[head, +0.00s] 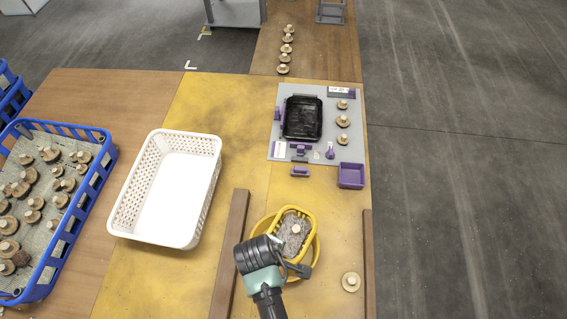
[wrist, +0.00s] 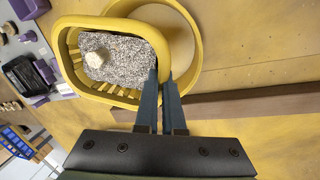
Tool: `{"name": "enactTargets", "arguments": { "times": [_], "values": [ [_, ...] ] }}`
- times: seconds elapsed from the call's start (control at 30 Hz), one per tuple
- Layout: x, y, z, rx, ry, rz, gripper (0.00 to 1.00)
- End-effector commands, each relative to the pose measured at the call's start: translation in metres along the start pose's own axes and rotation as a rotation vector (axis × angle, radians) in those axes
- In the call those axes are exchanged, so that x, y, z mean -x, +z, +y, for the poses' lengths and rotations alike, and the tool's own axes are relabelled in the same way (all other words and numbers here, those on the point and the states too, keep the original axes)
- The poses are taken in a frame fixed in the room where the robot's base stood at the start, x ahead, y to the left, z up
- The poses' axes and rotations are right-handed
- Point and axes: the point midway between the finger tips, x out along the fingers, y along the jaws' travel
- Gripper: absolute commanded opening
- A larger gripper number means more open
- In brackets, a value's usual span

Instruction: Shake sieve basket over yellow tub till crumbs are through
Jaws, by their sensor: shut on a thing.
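The yellow sieve basket (head: 309,221) is over the yellow tub (head: 317,254) in the head view. My gripper (head: 281,241) is shut on the basket's near rim. In the wrist view the two fingers of my gripper (wrist: 164,85) pinch the rim of the sieve basket (wrist: 66,45). Grey, speckled crumbs (wrist: 125,62) lie in the basket with a pale mushroom (wrist: 95,57) on top. The yellow tub (wrist: 192,40) shows beside and below the basket, its visible inside a plain tan. The tub's floor under the basket is hidden.
Brown strips (head: 229,255) and (head: 368,260) flank the tub. A white perforated basket (head: 125,212) stands left, and a blue crate (head: 106,160) of mushrooms farther left. A grey mat (head: 275,145) with a black tray (head: 302,117) lies behind. A mushroom (head: 351,281) lies right of the tub.

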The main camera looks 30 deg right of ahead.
Motion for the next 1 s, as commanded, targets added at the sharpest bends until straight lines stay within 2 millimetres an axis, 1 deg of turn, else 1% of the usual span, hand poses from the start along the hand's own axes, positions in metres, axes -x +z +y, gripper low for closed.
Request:
{"name": "enactTargets", "arguments": {
  "times": [0.2, 0.3, 0.37, 0.6, 0.67, 0.77, 0.9, 1.0],
  "values": [
    [0.009, -0.018, -0.024, 0.007, 0.000, 0.001, 0.00],
    [0.009, -0.022, -0.030, 0.004, 0.000, 0.000, 0.00],
    [0.008, -0.019, -0.027, 0.000, 0.001, 0.000, 0.00],
    [0.002, -0.001, 0.000, -0.001, 0.001, 0.000, 0.00],
    [0.001, 0.000, 0.001, 0.001, 0.001, 0.001, 0.00],
    [0.004, -0.006, -0.007, 0.007, 0.000, 0.002, 0.00],
    [0.008, -0.018, -0.025, 0.008, 0.000, 0.000, 0.00],
    [0.009, -0.021, -0.030, 0.003, 0.000, 0.000, 0.00]
  ]
}}
